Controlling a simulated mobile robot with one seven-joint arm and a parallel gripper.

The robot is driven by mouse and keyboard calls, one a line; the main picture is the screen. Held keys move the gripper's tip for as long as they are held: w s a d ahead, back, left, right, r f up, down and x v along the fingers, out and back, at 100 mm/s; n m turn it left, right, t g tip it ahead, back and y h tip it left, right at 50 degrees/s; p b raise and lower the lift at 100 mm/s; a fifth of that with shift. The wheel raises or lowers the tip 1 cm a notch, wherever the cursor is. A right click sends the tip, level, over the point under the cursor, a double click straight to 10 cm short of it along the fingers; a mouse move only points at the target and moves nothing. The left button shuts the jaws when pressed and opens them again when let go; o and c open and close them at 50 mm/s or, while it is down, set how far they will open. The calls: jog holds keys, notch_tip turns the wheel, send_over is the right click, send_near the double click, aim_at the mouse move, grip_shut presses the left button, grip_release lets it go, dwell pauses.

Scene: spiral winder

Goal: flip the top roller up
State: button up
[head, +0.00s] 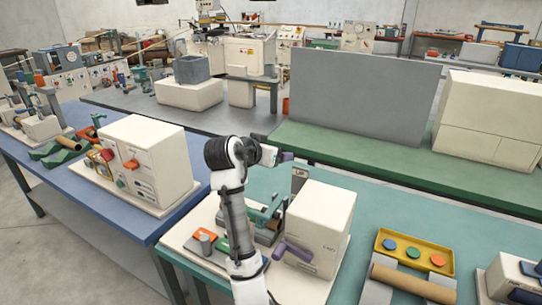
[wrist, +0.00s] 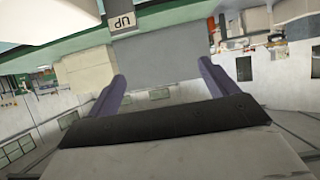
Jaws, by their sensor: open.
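The winder (head: 320,225), a cream box with green and grey parts on its left, stands on the teal table in front of me. A green bar (head: 262,212) lies partly behind my arm; I cannot tell the top roller apart from the parts around it. A purple handle (head: 295,252) sticks out at the winder's front. A grey plate (head: 299,178) stands behind the green parts; in the wrist view this plate (wrist: 122,22) reads UP, upside down. My gripper (head: 283,157) is above and behind the winder. In the wrist view its purple fingers (wrist: 160,82) are apart and empty.
A yellow tray with coloured discs (head: 413,249) and a brown roll (head: 412,283) lie on the right of the teal table (head: 372,205). A cream control box (head: 150,160) stands on the blue table at left. A grey panel (head: 360,95) stands behind.

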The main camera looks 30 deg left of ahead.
jog(key=shift+s+r, duration=0.5)
jog(key=shift+r, duration=0.3)
jog(key=shift+s+r, duration=0.5)
jog(key=shift+r, duration=0.3)
jog(key=b+v, duration=0.3)
jog(key=v, duration=1.1)
jog(key=shift+w, duration=0.1)
